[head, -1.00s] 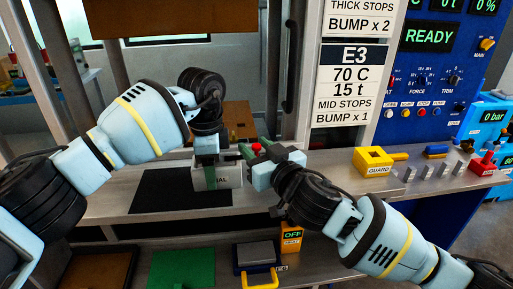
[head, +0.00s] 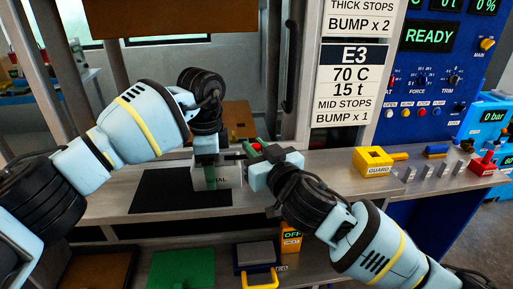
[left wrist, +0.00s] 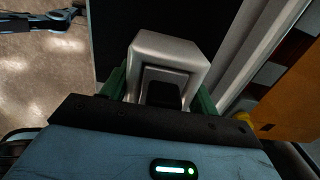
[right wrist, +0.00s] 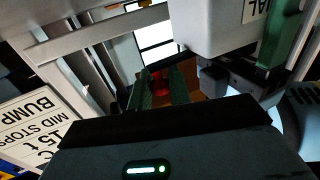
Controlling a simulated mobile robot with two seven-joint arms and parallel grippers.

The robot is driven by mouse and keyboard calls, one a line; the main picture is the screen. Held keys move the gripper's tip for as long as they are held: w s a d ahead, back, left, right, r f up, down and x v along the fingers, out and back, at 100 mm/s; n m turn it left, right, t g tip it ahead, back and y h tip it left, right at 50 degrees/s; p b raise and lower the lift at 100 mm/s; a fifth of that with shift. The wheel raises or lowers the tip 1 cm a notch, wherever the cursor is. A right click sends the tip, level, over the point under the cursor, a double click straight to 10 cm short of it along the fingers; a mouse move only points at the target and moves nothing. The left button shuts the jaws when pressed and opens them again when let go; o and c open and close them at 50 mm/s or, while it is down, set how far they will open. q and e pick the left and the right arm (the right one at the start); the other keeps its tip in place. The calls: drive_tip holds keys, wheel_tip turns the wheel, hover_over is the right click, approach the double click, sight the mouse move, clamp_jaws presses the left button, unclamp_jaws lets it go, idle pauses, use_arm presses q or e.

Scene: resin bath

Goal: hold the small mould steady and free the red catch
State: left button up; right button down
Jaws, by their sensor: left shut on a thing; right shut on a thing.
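The small mould (head: 225,182) is a pale grey metal block with a partly hidden label. It stands on the bench at the edge of the black mat. My left gripper (head: 211,172) is shut on it from above, with green fingers on two sides; the left wrist view shows the mould (left wrist: 170,52) between them. My right gripper (head: 254,149) is at the mould's right side, shut on the red catch (head: 257,146). In the right wrist view the red catch (right wrist: 160,82) shows between the green fingers, beside the mould (right wrist: 215,28). Whether it still joins the mould is hidden.
The black mat (head: 160,190) lies left of the mould. A yellow guard block (head: 373,160) and several metal pieces stand on the bench to the right. A press post (head: 278,70) rises behind. An orange heat box (head: 291,238) hangs below the bench edge.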

drive_tip(key=shift+s+a+r+m+t+h, duration=0.1)
drive_tip(key=shift+s+m+t+h, duration=0.2)
drive_tip(key=shift+m+h, duration=0.8)
drive_tip(key=shift+s+a+f+m+t+h, duration=0.1)
drive_tip(key=shift+s+m+t+h, duration=0.2)
drive_tip(key=shift+m+h, duration=0.8)
drive_tip(key=shift+s+a+r+m+t+h, duration=0.15)
drive_tip(key=shift+s+m+h, duration=0.3)
drive_tip(key=shift+h, duration=1.15)
drive_tip(key=shift+d, duration=0.15)
drive_tip(key=c, duration=1.3)
unclamp_jaws()
drive_tip(key=shift+c, duration=0.2)
drive_tip(key=s, duration=0.7)
drive_tip(key=shift+s, duration=0.2)
